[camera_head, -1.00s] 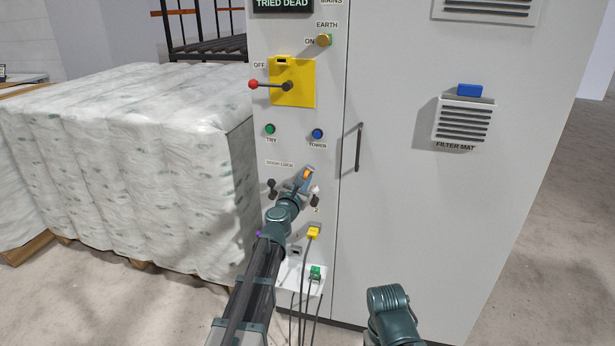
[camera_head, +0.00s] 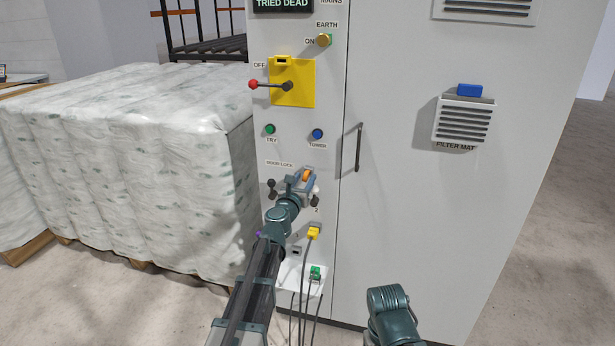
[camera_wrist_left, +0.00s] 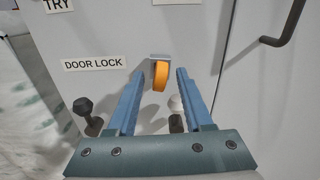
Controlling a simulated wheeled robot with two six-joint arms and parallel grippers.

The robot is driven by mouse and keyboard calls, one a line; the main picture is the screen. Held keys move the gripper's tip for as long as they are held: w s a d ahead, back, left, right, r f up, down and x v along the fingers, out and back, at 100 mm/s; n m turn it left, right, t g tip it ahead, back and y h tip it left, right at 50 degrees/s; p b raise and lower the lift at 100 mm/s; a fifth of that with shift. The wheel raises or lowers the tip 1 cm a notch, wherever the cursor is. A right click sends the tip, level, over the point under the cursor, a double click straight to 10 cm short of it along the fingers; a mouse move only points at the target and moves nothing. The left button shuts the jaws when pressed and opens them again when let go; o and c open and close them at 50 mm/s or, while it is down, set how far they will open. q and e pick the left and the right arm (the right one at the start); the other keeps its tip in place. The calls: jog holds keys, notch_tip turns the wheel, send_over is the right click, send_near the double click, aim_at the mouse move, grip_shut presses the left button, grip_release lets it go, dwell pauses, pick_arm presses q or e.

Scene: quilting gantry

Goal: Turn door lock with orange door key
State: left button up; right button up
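The orange door key (camera_head: 306,175) sits in the door lock on the grey cabinet front, beside the DOOR LOCK label (camera_wrist_left: 94,64). In the left wrist view the key (camera_wrist_left: 160,76) shows as an upright orange bow on a small pale mount. My left gripper (camera_head: 301,181) is at the lock. Its two blue fingers (camera_wrist_left: 163,77) are open, one on each side of the key, with visible gaps to it. I cannot tell how far the tips reach along the key. The right gripper is out of view; only part of my right arm shows.
A dark knob (camera_wrist_left: 88,112) and a pale knob (camera_wrist_left: 176,112) stick out below the lock. A black door handle (camera_head: 358,148) is to the right. Yellow (camera_head: 313,233) and green (camera_head: 315,272) plugs with cables sit below. A wrapped pallet stack (camera_head: 130,170) stands left.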

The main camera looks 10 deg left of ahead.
pick_arm(q)
jog(key=shift+s, duration=0.1)
jog(key=s, duration=1.3)
jog(key=shift+s+a, duration=0.3)
jog(key=shift+c, duration=0.2)
jog(key=shift+w, duration=0.35)
jog(key=shift+c, duration=0.3)
jog(key=shift+m, duration=0.7)
jog(key=w, duration=0.4)
jog(key=shift+w+d, duration=0.15)
jog(key=shift+w, duration=0.1)
